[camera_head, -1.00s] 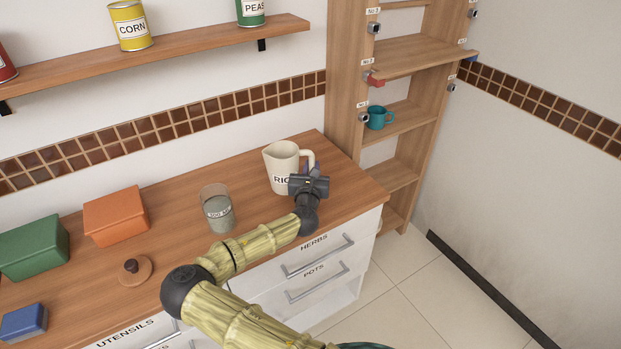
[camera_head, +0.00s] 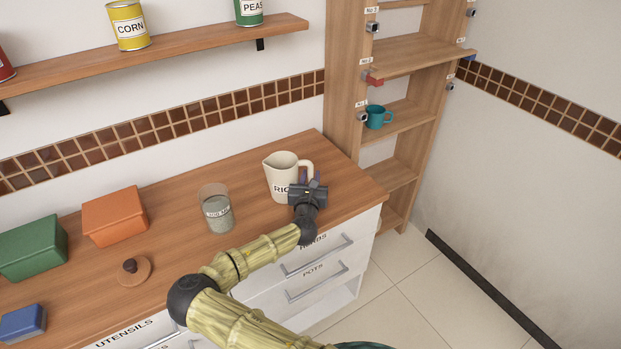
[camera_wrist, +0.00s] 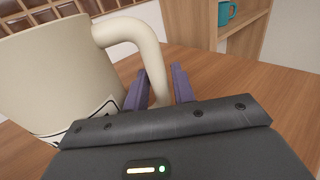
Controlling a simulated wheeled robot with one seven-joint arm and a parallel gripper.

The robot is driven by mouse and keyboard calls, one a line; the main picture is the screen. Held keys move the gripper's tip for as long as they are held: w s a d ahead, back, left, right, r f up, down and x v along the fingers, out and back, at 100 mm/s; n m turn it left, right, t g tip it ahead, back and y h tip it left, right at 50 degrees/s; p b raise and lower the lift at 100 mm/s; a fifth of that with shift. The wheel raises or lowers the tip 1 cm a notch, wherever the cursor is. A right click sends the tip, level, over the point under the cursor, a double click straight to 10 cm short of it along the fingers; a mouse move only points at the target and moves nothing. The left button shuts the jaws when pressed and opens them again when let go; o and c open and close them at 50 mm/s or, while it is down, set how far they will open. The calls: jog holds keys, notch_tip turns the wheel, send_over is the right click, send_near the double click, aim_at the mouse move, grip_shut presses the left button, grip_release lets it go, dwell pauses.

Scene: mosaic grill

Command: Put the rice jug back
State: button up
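The rice jug (camera_head: 281,172) is a cream pitcher with a spout, a loop handle and a partly hidden "RICE" label. It stands upright on the wooden counter near its right end. In the wrist view the jug (camera_wrist: 50,75) fills the left, with its handle (camera_wrist: 140,38) curving down between my fingers. My gripper (camera_head: 309,181) is at the handle side of the jug. In the wrist view my gripper (camera_wrist: 160,88) has its purple fingers apart around the lower handle, with a narrow gap visible beside the right finger.
A glass measure (camera_head: 217,210) of grey contents stands left of the jug. A round lid (camera_head: 143,271), orange box (camera_head: 115,216), green box (camera_head: 33,249) and blue box (camera_head: 23,322) lie farther left. A shelf unit (camera_head: 395,60) with a teal mug (camera_head: 376,118) stands at right. The counter behind the jug is clear.

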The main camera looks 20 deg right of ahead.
jog(key=shift+o, duration=0.9)
jog(key=shift+r, duration=0.2)
jog(key=shift+s+a+f, duration=0.1)
jog(key=shift+s+a, duration=0.05)
jog(key=shift+s, duration=0.2)
jog(key=b+v, duration=0.1)
jog(key=v, duration=1)
jog(key=shift+s, duration=0.15)
